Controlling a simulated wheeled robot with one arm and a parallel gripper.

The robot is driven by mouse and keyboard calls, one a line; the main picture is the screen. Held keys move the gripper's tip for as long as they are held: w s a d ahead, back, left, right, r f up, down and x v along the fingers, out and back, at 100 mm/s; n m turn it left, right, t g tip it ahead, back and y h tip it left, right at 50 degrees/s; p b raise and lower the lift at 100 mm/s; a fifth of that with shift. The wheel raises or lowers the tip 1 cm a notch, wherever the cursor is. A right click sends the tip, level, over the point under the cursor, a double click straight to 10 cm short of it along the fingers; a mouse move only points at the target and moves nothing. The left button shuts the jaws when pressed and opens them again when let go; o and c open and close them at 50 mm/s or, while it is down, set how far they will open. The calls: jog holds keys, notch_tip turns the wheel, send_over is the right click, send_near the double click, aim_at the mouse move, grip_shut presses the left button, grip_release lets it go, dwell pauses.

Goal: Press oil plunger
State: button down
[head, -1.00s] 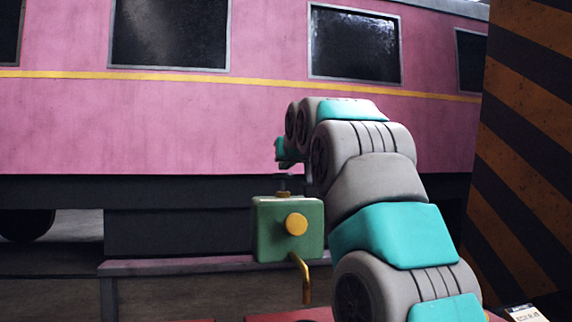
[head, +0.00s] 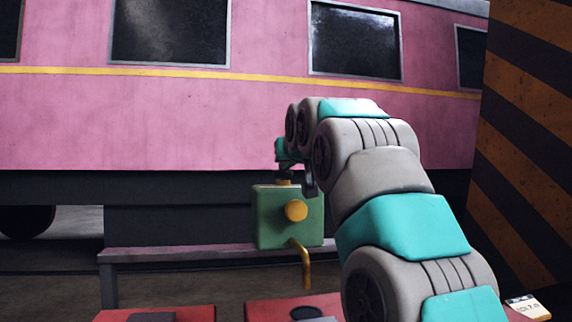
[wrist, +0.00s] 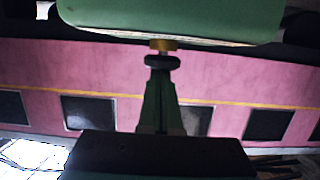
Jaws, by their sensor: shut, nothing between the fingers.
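A green oil box (head: 288,218) with a round yellow knob (head: 296,211) on its front and a bent brass spout (head: 303,265) below stands left of my arm in the head view. On its top is a brass collar (wrist: 163,44) with a dark plunger cap (wrist: 162,62). The box (wrist: 170,17) fills the top of the wrist view. My gripper (wrist: 160,72) is shut and empty, its fingertips at the plunger cap, seemingly touching it. In the head view, the gripper (head: 284,165) is right above the collar, and my arm partly hides the area.
A pink railway carriage (head: 200,120) stands behind. Red surfaces (head: 170,313) with dark parts lie at the bottom front. A striped pillar (head: 530,150) stands at the right, with a small label card (head: 526,307) near its foot.

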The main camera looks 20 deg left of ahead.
jog(key=shift+b+v, duration=0.4)
jog(key=shift+v, duration=3.5)
